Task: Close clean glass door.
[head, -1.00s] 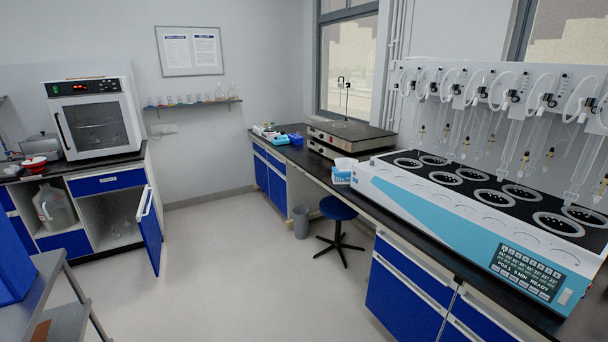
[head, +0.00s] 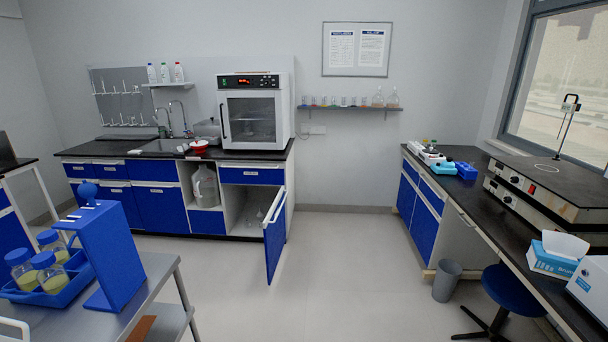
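The blue cabinet door (head: 275,236) stands swung open from the right edge of the lower cabinet at the back wall, jutting out toward me, with a pale handle on it. Inside the open white compartment (head: 236,200) there is some clear glassware (head: 256,216), small and hard to make out. The compartment lies under a blue drawer (head: 252,175) and below the white oven (head: 253,110), whose own glass-fronted door is shut. Neither of my grippers is in view.
A metal table (head: 160,272) with a blue rack and capped bottles (head: 48,270) stands at near left. A bench runs along the right, with a blue stool (head: 512,290) and grey bin (head: 447,280) beside it. The floor (head: 345,275) between is clear.

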